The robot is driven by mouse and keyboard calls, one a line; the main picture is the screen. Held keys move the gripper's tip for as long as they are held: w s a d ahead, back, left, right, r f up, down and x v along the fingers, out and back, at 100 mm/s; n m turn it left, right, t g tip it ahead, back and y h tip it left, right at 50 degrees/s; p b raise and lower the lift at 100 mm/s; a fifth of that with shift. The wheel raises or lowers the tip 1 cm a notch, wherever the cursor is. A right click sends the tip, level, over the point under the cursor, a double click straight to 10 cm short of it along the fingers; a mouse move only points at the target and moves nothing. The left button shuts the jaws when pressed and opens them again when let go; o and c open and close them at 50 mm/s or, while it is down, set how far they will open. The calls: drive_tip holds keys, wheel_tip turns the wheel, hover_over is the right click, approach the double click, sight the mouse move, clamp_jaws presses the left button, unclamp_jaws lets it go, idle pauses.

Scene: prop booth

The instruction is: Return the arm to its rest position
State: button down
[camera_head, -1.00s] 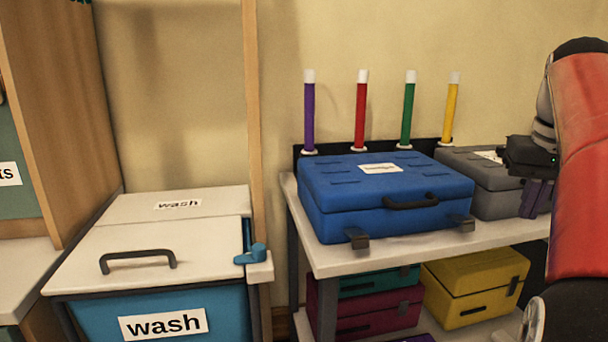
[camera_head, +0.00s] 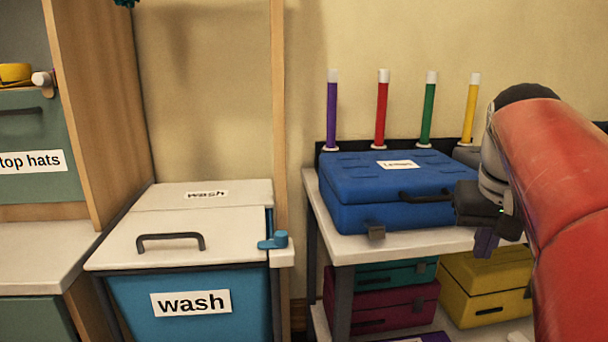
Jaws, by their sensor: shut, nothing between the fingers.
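My gripper (camera_head: 487,242) is at the right, at the end of my red arm. It is shut with nothing held. It hangs in front of the right end of the blue case (camera_head: 385,188) and hides part of that case and its right latch. The blue case lies closed on the white shelf top (camera_head: 385,246), with a white label on its lid. I cannot tell how far the gripper is from the case.
Purple, red, green and yellow sticks (camera_head: 382,110) stand behind the case. A yellow case (camera_head: 484,288) and a magenta case (camera_head: 385,304) sit below. A closed wash bin (camera_head: 190,285) is at left, beside the top hats drawer (camera_head: 32,150). Open wall lies above the bin.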

drive_tip(key=s+a+f+n+t, duration=0.1)
drive_tip(key=s+a+f, duration=0.4)
drive_tip(key=a+f, duration=0.2)
drive_tip(key=s+a+f+n+t+y, duration=0.1)
drive_tip(key=s+a+f, duration=0.4)
drive_tip(key=f, duration=0.5)
drive_tip(key=shift+s+a+n+t+y, duration=0.3)
drive_tip(key=shift+a+n, duration=0.4)
drive_tip(key=shift+a, duration=0.55)
drive_tip(key=shift+w+f, duration=0.1)
